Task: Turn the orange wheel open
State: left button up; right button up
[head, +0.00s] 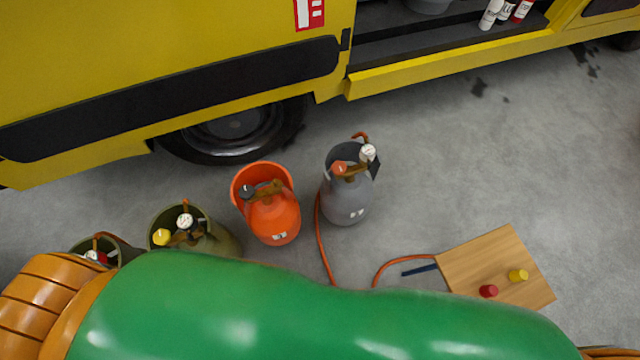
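An orange wheel (339,169) sits on top of a grey cylinder (347,203), on the left side of its brass valve. A white round gauge (368,152) is on the right side of the same valve. Whether the wheel is open or shut cannot be told. Neither of my grippers is in view. The bottom of the head view is blocked by a large green shape close to the camera.
An orange cylinder (273,220) with a black knob stands left of the grey one. An olive cylinder (208,243) with a yellow knob is further left. A wooden board (490,258) with red and yellow caps lies right. A yellow vehicle (170,60) stands behind.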

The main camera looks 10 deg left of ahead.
aim_at(339, 167)
jog(key=i+j+z, duration=0.2)
jog(key=z, duration=0.15)
jog(key=i+j+z, duration=0.2)
jog(key=z, duration=0.2)
